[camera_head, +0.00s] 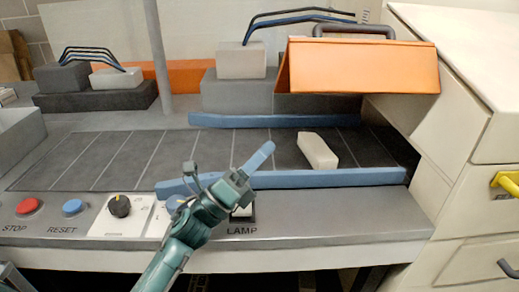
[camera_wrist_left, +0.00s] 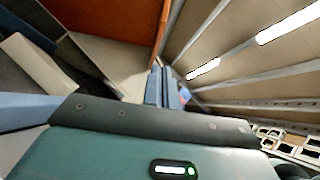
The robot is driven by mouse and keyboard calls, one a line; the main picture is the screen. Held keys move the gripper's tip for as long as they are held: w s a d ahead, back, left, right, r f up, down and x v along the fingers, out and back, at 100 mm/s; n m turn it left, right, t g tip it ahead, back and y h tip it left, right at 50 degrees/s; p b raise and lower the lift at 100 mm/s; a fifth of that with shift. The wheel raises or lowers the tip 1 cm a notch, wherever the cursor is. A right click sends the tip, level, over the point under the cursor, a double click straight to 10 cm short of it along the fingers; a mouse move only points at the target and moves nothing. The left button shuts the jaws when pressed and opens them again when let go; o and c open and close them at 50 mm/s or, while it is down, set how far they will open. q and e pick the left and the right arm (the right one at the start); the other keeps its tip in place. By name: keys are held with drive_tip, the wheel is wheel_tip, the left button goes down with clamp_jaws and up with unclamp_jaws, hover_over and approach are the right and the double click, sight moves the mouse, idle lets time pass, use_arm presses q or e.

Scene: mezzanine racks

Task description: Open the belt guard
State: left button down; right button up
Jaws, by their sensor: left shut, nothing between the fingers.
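The belt guard (camera_head: 360,66) is an orange hood with a dark grey handle (camera_head: 353,31) on top. It is at the upper right of the head view, over the right end of the dark belt (camera_head: 225,150). I cannot tell its hinge. A large orange surface, likely the guard, fills the top left of the left wrist view (camera_wrist_left: 115,35). My left gripper (camera_head: 265,149) is shut and empty, its blue fingers pointing up and right above the belt's front rail. It is apart from the guard, to its lower left. My right gripper is not in view.
A cream block (camera_head: 318,151) lies on the belt, right of my left gripper. Blue rails (camera_head: 335,178) edge the belt. A red stop button (camera_head: 28,206), blue reset button (camera_head: 72,207) and black knob (camera_head: 120,206) line the front panel. A cream cabinet (camera_head: 465,90) stands at the right.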

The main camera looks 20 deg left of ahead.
sight(302, 92)
use_arm(q)
drive_tip(key=p+x, duration=0.1)
drive_tip(key=x, duration=0.2)
drive_tip(key=a+r+x, duration=0.1)
drive_tip(key=x, duration=0.2)
drive_tip(key=p+x, duration=0.1)
drive_tip(key=x, duration=0.2)
drive_tip(key=shift+w+a+r+p, duration=0.1)
drive_tip(key=shift+a+r+p, duration=0.05)
drive_tip(key=shift+a+p, duration=0.2)
drive_tip(key=shift+w+a+r, duration=0.1)
drive_tip(key=shift+w+r, duration=0.2)
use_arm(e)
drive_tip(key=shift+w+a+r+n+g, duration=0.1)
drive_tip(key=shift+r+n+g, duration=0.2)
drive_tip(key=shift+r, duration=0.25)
